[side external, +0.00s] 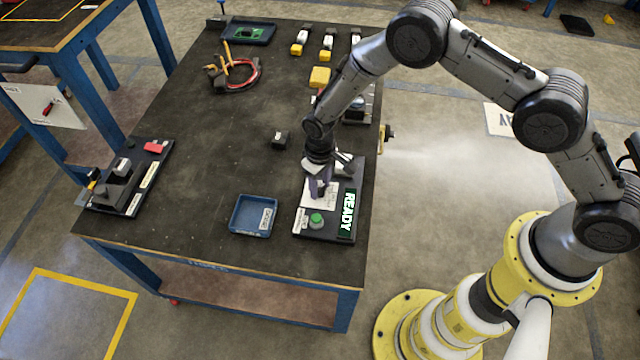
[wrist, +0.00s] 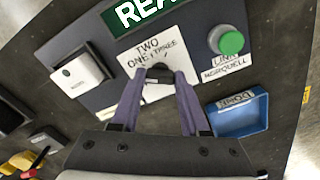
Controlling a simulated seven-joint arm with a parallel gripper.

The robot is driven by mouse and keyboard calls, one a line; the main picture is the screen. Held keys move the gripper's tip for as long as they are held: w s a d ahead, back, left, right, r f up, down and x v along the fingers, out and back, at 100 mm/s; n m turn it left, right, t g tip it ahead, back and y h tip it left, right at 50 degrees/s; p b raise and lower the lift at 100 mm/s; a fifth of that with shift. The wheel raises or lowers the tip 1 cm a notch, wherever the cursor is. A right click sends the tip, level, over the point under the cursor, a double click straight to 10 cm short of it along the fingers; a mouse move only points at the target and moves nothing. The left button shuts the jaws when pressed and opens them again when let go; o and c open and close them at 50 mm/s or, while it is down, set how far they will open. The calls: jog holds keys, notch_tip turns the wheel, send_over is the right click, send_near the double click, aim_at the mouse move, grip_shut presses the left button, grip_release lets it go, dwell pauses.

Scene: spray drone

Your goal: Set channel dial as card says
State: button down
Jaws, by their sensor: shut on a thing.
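The dial (wrist: 158,70) is a small dark knob on a white plate (wrist: 138,58) lettered ONE, TWO and THREE. My gripper (wrist: 158,77) is shut on the dial, one purple-grey finger on each side. The fingertips hide part of the knob, so I cannot tell where its pointer stands. In the side external view my gripper (side external: 320,190) points down over the dark control panel (side external: 326,235) at the table's right front. I cannot make out which thing is the instruction card.
A blue tray labelled DONE (side external: 238,228) lies left of the panel. Red cable (side external: 252,75) lies farther back.

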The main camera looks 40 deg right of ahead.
aim_at(320, 188)
jog(key=shift+m, duration=1.1)
jog(key=shift+r, duration=0.1)
jog(key=shift+c, duration=2)
grip_release()
notch_tip(320, 188, up, 14)
